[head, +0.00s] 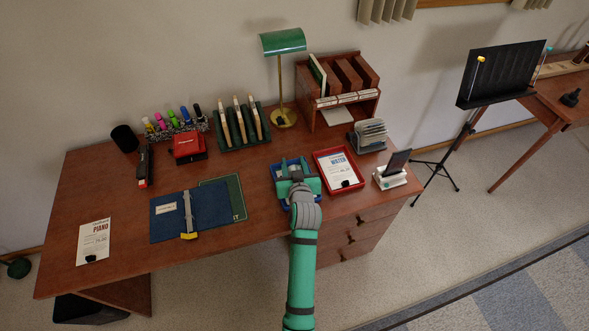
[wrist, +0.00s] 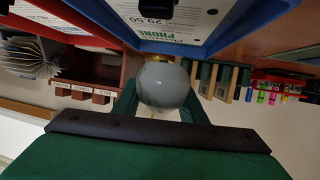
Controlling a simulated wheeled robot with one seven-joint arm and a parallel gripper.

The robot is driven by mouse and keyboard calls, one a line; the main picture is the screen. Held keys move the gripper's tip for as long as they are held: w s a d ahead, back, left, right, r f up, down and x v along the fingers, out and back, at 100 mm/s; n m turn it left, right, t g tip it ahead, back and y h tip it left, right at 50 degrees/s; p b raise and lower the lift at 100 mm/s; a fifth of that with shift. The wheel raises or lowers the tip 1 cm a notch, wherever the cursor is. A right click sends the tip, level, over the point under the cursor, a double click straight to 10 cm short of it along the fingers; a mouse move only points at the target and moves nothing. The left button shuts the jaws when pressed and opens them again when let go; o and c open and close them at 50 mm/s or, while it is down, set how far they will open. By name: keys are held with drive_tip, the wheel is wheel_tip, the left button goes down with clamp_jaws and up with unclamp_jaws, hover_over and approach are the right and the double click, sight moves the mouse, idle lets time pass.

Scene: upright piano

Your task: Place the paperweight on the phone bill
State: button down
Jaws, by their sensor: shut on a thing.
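The paperweight (wrist: 163,86) is a grey ball with a gold base, held between the two green fingers of my gripper (wrist: 160,105) in the wrist view. The phone bill (wrist: 182,22) is a white sheet with printed text, lying in a blue tray (wrist: 218,38). A dark object sits on the bill. The gold base faces the tray; I cannot tell whether it touches anything. In the head view my gripper (head: 299,180) is over the blue tray (head: 281,192) and hides most of it, including the bill. I cannot make out the paperweight there.
A red tray (head: 323,158) with the water bill (head: 338,168) stands just right. A phone on a white stand (head: 390,178), a card file (head: 368,135), a wooden organizer (head: 340,98) and a green lamp (head: 283,40) are close. The blue binder (head: 172,218) and piano bill (head: 94,241) lie left.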

drive_tip(key=shift+w+d+f, duration=0.1)
drive_tip(key=shift+w+f, duration=0.5)
drive_tip(key=shift+f, duration=1.6)
drive_tip(key=shift+f, duration=0.1)
drive_tip(key=c, duration=1.4)
unclamp_jaws()
drive_tip(key=shift+o, duration=0.2)
drive_tip(key=v, duration=1.2)
drive_tip(key=shift+s, duration=0.15)
